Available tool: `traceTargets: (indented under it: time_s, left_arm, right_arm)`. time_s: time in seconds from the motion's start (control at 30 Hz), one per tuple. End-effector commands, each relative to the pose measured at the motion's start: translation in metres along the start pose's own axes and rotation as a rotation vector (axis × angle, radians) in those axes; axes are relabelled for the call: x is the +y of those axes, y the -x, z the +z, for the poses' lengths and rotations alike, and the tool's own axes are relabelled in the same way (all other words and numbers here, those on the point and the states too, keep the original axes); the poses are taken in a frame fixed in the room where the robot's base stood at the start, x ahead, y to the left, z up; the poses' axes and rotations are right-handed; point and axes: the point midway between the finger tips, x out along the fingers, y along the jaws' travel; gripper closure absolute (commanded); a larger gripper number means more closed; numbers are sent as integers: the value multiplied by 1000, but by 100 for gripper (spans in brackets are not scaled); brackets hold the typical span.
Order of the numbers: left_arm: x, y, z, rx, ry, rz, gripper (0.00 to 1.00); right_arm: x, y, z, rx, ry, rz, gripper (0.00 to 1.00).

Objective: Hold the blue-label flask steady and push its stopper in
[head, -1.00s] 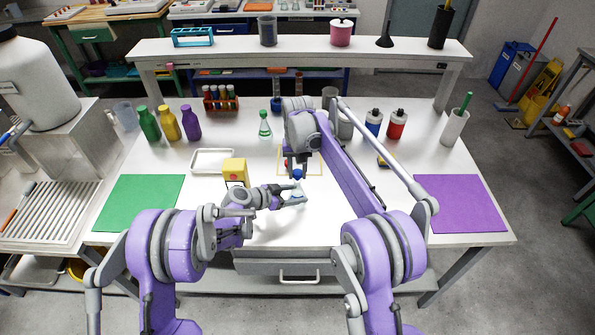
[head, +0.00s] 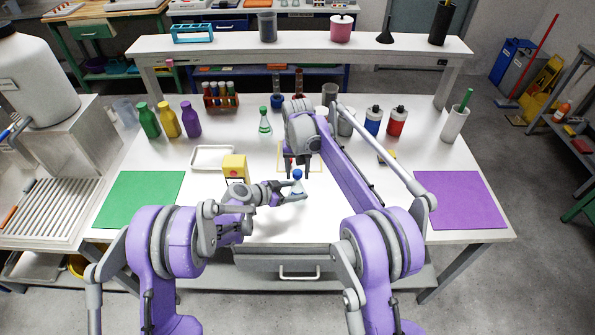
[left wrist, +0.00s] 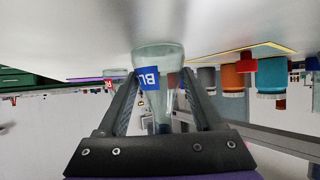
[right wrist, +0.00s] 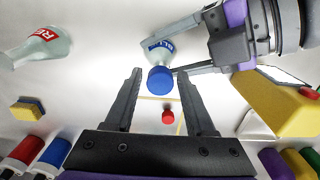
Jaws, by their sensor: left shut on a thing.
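The blue-label flask (head: 297,188) is upright in my left gripper (head: 291,198), above the white table. In the left wrist view, both fingers close on the clear flask (left wrist: 165,105), with its blue label toward the camera. The blue stopper (head: 297,174) sits at the flask's mouth; how deep it goes cannot be told. My right gripper (head: 299,167) is open and empty just behind the stopper. In the right wrist view, the stopper (right wrist: 160,80) shows between the spread fingers, apparently apart from them.
A red stopper (right wrist: 168,117) lies inside a taped outline. A red-label flask (right wrist: 40,47) stands nearby. A yellow box (head: 234,166) with a red button is left of my left gripper. A white tray (head: 213,158) lies behind it.

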Motion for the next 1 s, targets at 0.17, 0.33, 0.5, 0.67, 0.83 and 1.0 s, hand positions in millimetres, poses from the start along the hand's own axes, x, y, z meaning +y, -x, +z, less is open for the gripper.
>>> traceTargets:
  time_s: [0.17,0.33,0.5,0.67,0.83,1.0]
  left_arm:
    - [0,0,1,-2,-1,1,64]
    - [0,0,1,-2,-1,1,64]
    - [0,0,1,-2,-1,1,64]
    - [0,0,1,-2,-1,1,64]
    - [0,0,1,-2,-1,1,64]
    - [0,0,1,-2,-1,1,64]
  right_arm:
    - [0,0,0,0,0,0,30]
    - [0,0,0,0,0,0,30]
    - [0,7,0,0,0,0,30]
    - [0,17,0,0,0,0,30]
    - [0,27,0,0,0,0,30]
    - [0,37,0,0,0,0,30]
